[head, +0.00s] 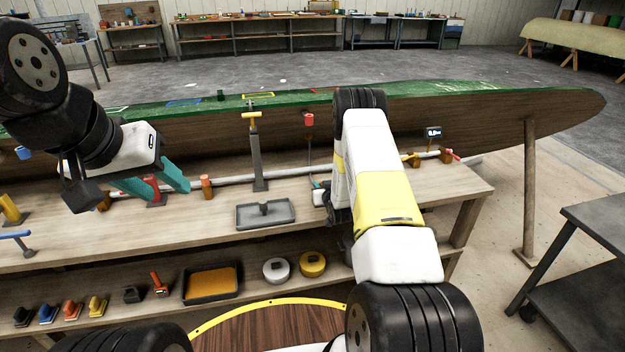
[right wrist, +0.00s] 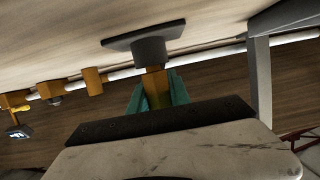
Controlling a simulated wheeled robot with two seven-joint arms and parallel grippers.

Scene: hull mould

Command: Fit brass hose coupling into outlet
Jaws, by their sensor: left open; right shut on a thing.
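In the right wrist view, my right gripper (right wrist: 157,88) has its teal fingers shut on a brass-coloured piece (right wrist: 155,80), which looks like the hose coupling. The brass piece meets a grey round socket on a flat plate (right wrist: 149,50), which may be the outlet; I cannot tell how deep it sits. In the head view my right arm hides the coupling and most of the right gripper. My left gripper (head: 172,193) is open and empty, in front of a red cylinder on a grey base (head: 152,188) above the bench.
A white pipe (head: 228,178) with orange fittings (head: 206,187) runs along the bench (head: 200,226). A grey post with a yellow handle (head: 256,150) and a grey tray (head: 245,217) stand left of my right arm. The green-topped wooden hull (head: 500,108) lies behind.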

